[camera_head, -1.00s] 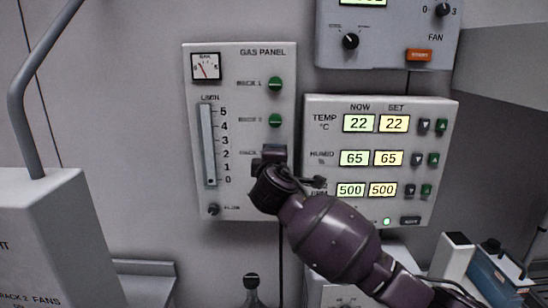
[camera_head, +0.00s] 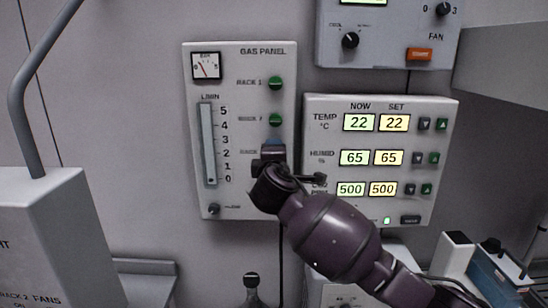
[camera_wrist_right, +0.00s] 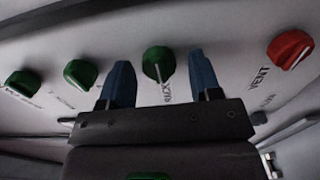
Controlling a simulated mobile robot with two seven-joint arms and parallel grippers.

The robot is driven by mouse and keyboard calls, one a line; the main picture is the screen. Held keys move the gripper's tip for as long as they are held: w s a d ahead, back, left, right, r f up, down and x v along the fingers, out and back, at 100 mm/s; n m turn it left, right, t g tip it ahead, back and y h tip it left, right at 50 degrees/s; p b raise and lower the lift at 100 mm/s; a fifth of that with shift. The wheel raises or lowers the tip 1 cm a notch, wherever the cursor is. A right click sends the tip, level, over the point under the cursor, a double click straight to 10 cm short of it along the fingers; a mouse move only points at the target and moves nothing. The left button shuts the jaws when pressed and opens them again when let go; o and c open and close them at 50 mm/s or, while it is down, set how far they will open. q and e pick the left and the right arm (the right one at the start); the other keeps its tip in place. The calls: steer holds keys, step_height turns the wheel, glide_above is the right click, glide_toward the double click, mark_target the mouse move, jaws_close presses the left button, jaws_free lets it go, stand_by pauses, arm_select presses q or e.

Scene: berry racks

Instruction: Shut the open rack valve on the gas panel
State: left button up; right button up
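The gas panel (camera_head: 240,190) is a pale plate on the wall, with green valve knobs in a column. The rack 1 knob (camera_head: 275,83) and rack 2 knob (camera_head: 275,120) show in the head view; what lies below them is hidden by my right gripper (camera_head: 272,150). In the right wrist view, my two blue fingers are apart, one on each side of a third green knob (camera_wrist_right: 158,60), whose white line points toward the gripper. Contact cannot be told. Two more green knobs are at left, and a red VENT knob (camera_wrist_right: 290,48) is at right. My left gripper is not in view.
A flow tube (camera_head: 208,145) and a small gauge (camera_head: 205,66) are on the panel's left side. A display box (camera_head: 440,110) with lit readouts is close on the right. A fan box (camera_head: 385,50) is above. A grey cabinet with a bent pipe (camera_head: 20,100) is at left.

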arm_select(q)
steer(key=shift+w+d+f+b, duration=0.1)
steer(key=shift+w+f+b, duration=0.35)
steer(key=shift+b, duration=0.6)
arm_select(e)
steer(key=s, duration=1)
steer(key=shift+s, duration=0.4)
